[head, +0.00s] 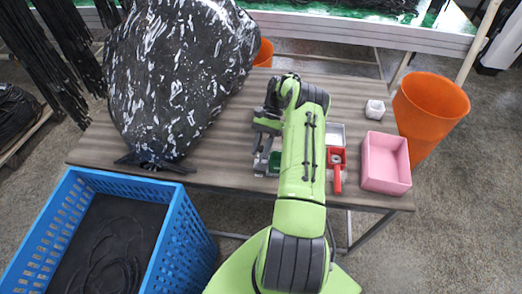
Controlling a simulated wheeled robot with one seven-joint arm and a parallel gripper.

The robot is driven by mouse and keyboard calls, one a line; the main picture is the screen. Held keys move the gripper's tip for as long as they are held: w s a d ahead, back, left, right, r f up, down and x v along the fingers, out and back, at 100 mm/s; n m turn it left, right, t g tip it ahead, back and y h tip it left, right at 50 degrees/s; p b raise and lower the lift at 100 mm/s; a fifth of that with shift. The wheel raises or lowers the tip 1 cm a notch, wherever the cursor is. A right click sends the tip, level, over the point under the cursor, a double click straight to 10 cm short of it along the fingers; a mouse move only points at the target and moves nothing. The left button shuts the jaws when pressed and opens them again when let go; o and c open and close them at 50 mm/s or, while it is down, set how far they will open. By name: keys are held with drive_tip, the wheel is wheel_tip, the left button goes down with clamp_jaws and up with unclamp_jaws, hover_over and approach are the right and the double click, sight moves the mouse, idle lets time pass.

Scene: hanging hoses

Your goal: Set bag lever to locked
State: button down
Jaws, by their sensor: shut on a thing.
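A large black bag (178,75) with white streaks stands on the left of the table, with its narrow dark end at the table's front edge. A dark crosswise piece (152,163) sits at that end; I cannot tell whether it is the bag lever. A red lever-like part (337,168) stands right of my arm, its handle pointing toward the front edge. My gripper (264,155) is low over the middle of the table, left of my forearm. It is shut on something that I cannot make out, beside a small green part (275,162).
A pink open box (386,165) and a small whitish block (375,109) are on the table's right. An orange bin (430,105) stands beyond it. A blue crate (178,225) with dark hose stands front left. Black hoses (60,50) hang at upper left.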

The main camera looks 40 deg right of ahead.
drive_tip(key=shift+w+d+f+g+y+b, duration=0.2)
drive_tip(key=shift+d+g+y+b, duration=0.15)
drive_tip(key=shift+b, duration=0.25)
drive_tip(key=shift+r, duration=0.1)
drive_tip(key=c, duration=1.2)
unclamp_jaws()
drive_tip(key=shift+o, duration=0.2)
wheel_tip(320, 180, up, 10)
drive_tip(key=shift+p, duration=0.85)
drive_tip(key=shift+s, duration=0.1)
